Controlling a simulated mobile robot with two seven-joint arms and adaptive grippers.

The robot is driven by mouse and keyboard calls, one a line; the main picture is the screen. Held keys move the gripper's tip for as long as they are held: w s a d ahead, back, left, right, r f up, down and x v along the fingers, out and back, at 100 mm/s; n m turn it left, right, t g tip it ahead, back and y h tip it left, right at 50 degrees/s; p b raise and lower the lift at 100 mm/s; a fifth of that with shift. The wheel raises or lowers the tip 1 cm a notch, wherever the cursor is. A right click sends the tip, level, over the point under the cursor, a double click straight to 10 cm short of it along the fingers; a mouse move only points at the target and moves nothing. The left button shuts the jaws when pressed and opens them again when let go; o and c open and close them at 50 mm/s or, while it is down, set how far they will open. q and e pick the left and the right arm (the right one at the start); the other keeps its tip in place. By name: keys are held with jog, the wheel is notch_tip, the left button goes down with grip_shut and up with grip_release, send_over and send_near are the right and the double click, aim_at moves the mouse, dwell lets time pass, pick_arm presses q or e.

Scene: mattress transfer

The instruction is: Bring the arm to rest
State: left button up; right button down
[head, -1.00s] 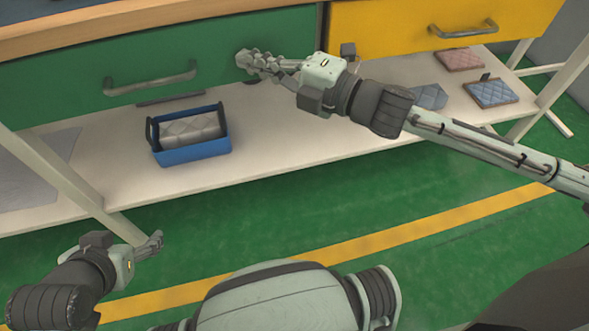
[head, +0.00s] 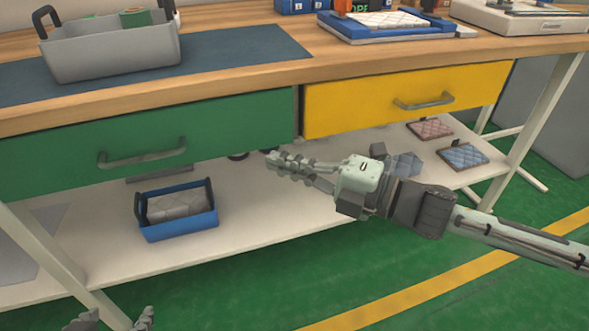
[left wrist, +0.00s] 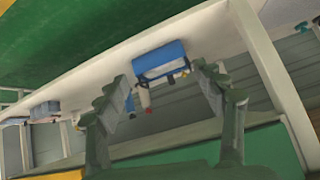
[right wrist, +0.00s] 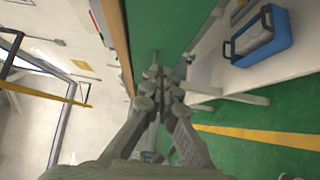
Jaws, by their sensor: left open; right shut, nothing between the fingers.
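My right gripper (head: 290,168) is shut and empty in the head view. It is in front of the lower shelf, below the seam between the green drawer (head: 200,145) and the yellow drawer (head: 400,97). In the right wrist view its fingers (right wrist: 160,95) are together with nothing between them. My left gripper (head: 118,322) shows only its tips at the bottom edge of the head view. In the left wrist view its fingers (left wrist: 165,95) are spread apart and empty, with a blue tote seen beyond them.
The blue tote (head: 180,232) with a quilted grey pad stands on the lower shelf (head: 262,215). Quilted pads (head: 463,156) lie on the shelf's right. A grey tote (head: 110,52) and a blue tray (head: 350,35) stand on the bench top. Green floor in front is clear.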

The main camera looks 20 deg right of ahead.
pick_arm(q)
jog(key=shift+w+d+r+t, duration=0.3)
jog(key=shift+w+d+r, duration=0.05)
jog(key=shift+d+r, duration=0.05)
pick_arm(e)
jog(key=shift+v, duration=1.05)
jog(key=w+d+f+m+h+p, duration=0.4)
jog(key=d+f+m+h, duration=0.9)
jog(key=m, duration=0.3)
pick_arm(q)
jog(key=s+a+f+g+y+p, duration=0.1)
jog(key=s+a+f+g, duration=0.2)
jog(key=f, duration=0.4)
jog(key=s+a+f+n+g+p, duration=0.1)
jog(key=s+a+f+g, duration=0.3)
jog(key=f, duration=0.3)
jog(key=shift+s+a+f+y+p, duration=0.4)
jog(key=shift+s+a, duration=0.15)
jog(key=shift+a, duration=0.1)
pick_arm(e)
jog(key=s+f+m+g+h, duration=0.1)
jog(key=s+f+m+g, duration=0.8)
jog(key=s+f, duration=0.9)
jog(key=shift+s+f+g, duration=0.25)
jog(key=shift+s+g, duration=0.05)
jog(key=shift+s, duration=0.2)
